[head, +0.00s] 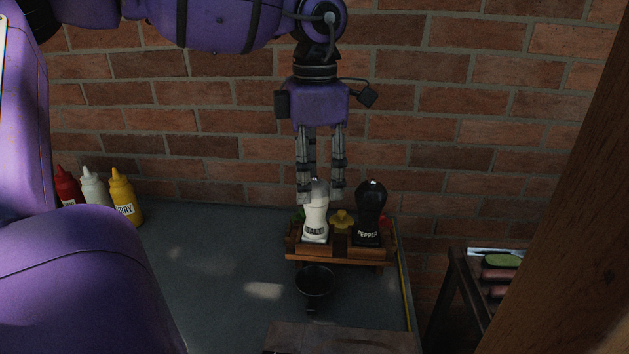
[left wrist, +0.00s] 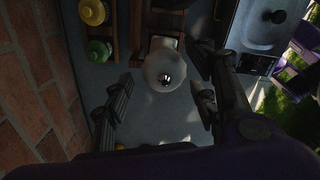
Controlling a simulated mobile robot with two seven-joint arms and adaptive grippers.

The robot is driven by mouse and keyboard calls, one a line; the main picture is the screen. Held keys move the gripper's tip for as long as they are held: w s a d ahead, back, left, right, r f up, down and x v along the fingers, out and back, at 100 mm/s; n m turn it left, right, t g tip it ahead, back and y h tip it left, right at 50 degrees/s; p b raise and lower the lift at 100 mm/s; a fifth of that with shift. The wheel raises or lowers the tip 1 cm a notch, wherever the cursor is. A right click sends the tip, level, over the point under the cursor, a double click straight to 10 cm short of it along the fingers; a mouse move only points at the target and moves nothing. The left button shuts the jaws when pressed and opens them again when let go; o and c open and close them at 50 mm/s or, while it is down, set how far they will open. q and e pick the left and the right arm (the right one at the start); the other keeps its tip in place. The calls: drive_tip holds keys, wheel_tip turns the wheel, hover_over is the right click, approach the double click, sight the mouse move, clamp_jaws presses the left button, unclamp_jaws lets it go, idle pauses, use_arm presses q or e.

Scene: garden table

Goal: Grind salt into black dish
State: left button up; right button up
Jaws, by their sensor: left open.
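The white salt grinder (head: 315,222) stands upright in the wooden rack (head: 340,256), on its left side. My left gripper (head: 321,196) points down over it, with its open fingers around the grinder's top. In the left wrist view the grinder's round pale top (left wrist: 165,70) shows between the spread fingers (left wrist: 160,98); I cannot tell whether they touch it. The small black dish (head: 315,281) is on the grey tabletop in front of the rack and looks empty. My right gripper is not in view.
The black pepper grinder (head: 369,215) stands close to the right, with a small yellow item (head: 341,219) between the grinders. Red, white (head: 95,192) and yellow (head: 124,199) sauce bottles stand at the left. A brick wall (head: 470,130) rises behind.

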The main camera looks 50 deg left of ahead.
use_arm(q)
drive_tip(key=shift+f, duration=0.85)
drive_tip(key=c, duration=1.1)
drive_tip(key=shift+n, duration=0.7)
